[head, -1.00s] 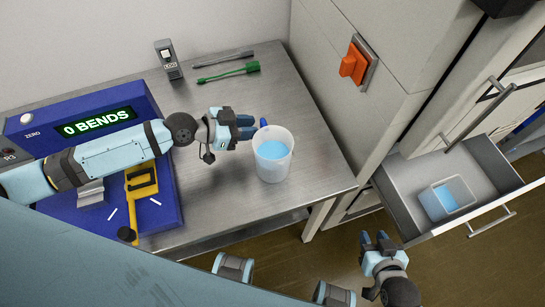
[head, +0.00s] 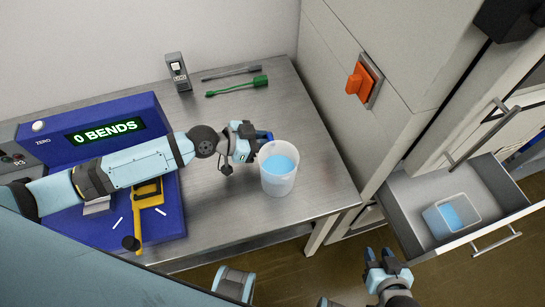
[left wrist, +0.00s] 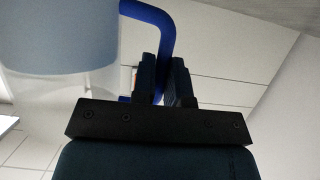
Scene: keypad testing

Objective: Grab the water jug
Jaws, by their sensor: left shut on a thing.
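The water jug (head: 279,177) is a translucent white jug with light blue water, upright near the right front of the metal table. Its blue handle (head: 264,135) faces up and left in the head view. My left gripper (head: 256,139) is at the handle, its fingers mostly hiding it. In the left wrist view the jug (left wrist: 60,40) is at upper left and the blue handle (left wrist: 155,22) runs down between the fingers of my left gripper (left wrist: 163,78), which is shut on it. My right gripper (head: 381,258) hangs over the floor at the lower right, its two fingers apart and empty.
The metal table (head: 310,130) holds a blue bend-testing machine (head: 110,145) at left, a green tool (head: 238,87) and a small grey device (head: 178,72). An open drawer (head: 408,192) with a container of blue liquid (head: 452,217) stands right. An orange switch (head: 360,80) is on the cabinet.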

